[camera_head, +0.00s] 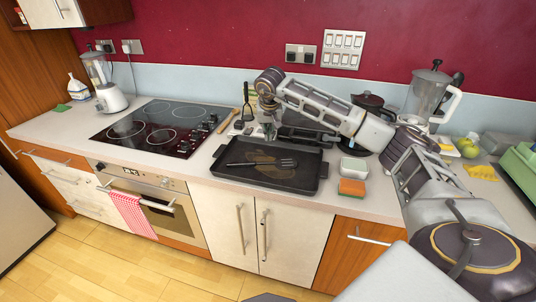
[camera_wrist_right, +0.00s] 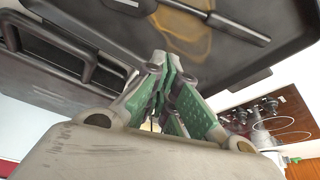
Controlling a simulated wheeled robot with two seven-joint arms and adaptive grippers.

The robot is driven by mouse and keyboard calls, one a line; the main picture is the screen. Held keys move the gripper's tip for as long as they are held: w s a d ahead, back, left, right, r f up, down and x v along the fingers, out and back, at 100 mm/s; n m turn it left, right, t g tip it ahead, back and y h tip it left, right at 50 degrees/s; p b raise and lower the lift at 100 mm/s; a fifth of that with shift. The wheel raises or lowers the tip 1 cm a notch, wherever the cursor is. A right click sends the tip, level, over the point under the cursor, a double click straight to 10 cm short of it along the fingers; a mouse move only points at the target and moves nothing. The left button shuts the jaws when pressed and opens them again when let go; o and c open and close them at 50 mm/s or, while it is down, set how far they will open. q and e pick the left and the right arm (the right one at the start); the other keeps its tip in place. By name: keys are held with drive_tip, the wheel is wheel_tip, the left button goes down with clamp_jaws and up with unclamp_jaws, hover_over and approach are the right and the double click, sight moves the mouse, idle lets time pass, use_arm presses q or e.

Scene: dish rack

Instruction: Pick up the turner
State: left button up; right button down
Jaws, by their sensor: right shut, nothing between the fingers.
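The turner (camera_head: 286,162), dark with a slotted head, lies in the black tray (camera_head: 305,184) on the counter, its thin handle pointing left. A brown patch lies beside it on the tray floor. In the right wrist view, part of the turner (camera_wrist_right: 235,27) shows at the top. My right gripper (camera_head: 270,136) is above the tray's back edge, behind the turner and apart from it. Its green-padded fingers (camera_wrist_right: 163,62) are closed together in the right wrist view, with nothing held. My left gripper is out of view.
A white bowl (camera_head: 353,168) and an orange sponge block (camera_head: 351,187) stand right of the tray. The black hob (camera_head: 165,125) is to the left. A dark rack (camera_head: 300,118) is behind the tray, and a blender (camera_head: 428,98) is at the back right.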

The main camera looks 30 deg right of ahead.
hover_over(268, 158)
drive_tip(key=w, duration=0.2)
drive_tip(key=f, duration=0.4)
drive_tip(key=d+f, duration=0.1)
drive_tip(key=f, duration=0.1)
drive_tip(key=shift+s+f, duration=0.2)
drive_tip(key=shift+f, duration=0.2)
drive_tip(key=shift+x, duration=0.75)
drive_tip(key=shift+w+f, duration=0.2)
drive_tip(key=shift+f, duration=0.5)
drive_tip(key=shift+s+a+p, duration=0.2)
drive_tip(key=shift+s+p, duration=0.2)
drive_tip(key=shift+s, duration=0.15)
drive_tip(key=shift+s+a+r, duration=0.1)
drive_tip(key=shift+s+a, duration=0.3)
drive_tip(key=shift+s, duration=0.35)
drive_tip(key=shift+s+a, duration=0.3)
drive_tip(key=shift+s, duration=0.1)
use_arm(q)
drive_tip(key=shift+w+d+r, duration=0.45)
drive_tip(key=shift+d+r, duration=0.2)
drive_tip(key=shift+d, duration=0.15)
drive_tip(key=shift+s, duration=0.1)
use_arm(e)
drive_tip(key=shift+s, duration=0.15)
